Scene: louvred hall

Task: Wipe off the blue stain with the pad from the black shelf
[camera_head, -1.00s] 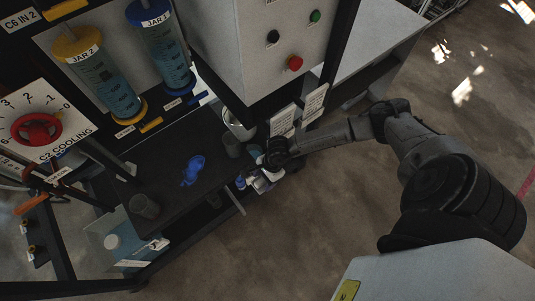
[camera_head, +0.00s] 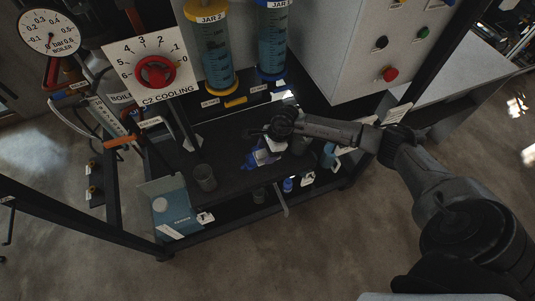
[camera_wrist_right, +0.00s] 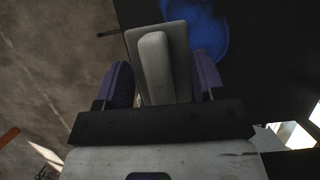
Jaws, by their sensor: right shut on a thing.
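The blue stain (camera_head: 247,162) lies on the black shelf (camera_head: 229,182), partly hidden by my right gripper (camera_head: 265,156). The stain also shows in the right wrist view (camera_wrist_right: 209,30), just right of the pad's far end. My right gripper is shut on the pad (camera_wrist_right: 172,35), a grey plate with a pale raised handle (camera_wrist_right: 155,65) between the two purple fingers. The pad is over or beside the stain's right part; I cannot tell whether it touches the shelf. My left gripper is not in view.
A grey cup (camera_head: 205,178) stands left of the stain near the shelf's front edge. Jar 2 (camera_head: 212,50) and Jar 1 (camera_head: 273,40) stand behind. A panel with buttons (camera_head: 390,74) is at the right. A blue-and-white container (camera_head: 175,212) sits low at the front left.

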